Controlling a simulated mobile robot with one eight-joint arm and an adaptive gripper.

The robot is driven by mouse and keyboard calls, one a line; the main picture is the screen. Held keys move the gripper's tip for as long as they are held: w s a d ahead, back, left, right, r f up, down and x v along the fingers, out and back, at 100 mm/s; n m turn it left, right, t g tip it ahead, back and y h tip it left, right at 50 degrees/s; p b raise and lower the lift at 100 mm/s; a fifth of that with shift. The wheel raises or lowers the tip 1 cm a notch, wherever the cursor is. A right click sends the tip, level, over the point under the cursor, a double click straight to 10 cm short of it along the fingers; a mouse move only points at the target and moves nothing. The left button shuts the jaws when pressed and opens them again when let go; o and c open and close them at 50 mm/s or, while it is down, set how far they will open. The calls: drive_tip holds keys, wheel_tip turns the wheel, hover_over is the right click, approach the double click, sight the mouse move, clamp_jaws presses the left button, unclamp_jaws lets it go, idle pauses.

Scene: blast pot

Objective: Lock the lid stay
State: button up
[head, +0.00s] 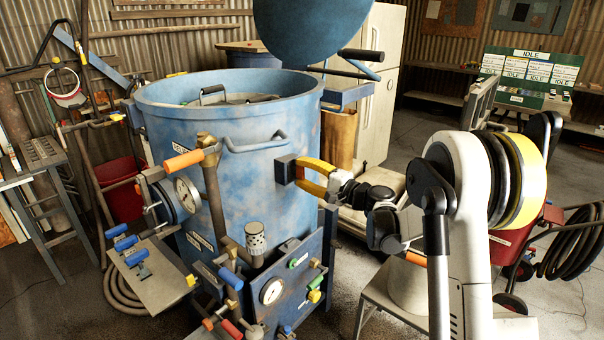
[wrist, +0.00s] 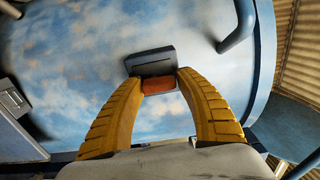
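The blue lid (head: 312,28) is raised above the open blue pot (head: 235,115). A dark block (head: 285,169) with an orange-brown piece sits on the pot's right side; I cannot tell for certain that it is the lid stay's lock. My gripper (head: 304,174) reaches it from the right with its yellow fingers. In the wrist view the dark block (wrist: 150,61) lies just beyond the fingertips. The orange-brown piece (wrist: 158,85) is between the fingertips of my gripper (wrist: 160,82), which appear to touch both its sides. The fingers are closed in on it.
A bent blue handle (head: 256,143) is on the pot's front, left of the block. Gauges, pipes and colored valves (head: 272,290) crowd the lower front. A white refrigerator (head: 380,95) stands behind. A grey bench (head: 430,310) is under my arm.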

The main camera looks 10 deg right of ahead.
drive_tip(key=shift+o, duration=1.1)
drive_tip(key=v, duration=1.2)
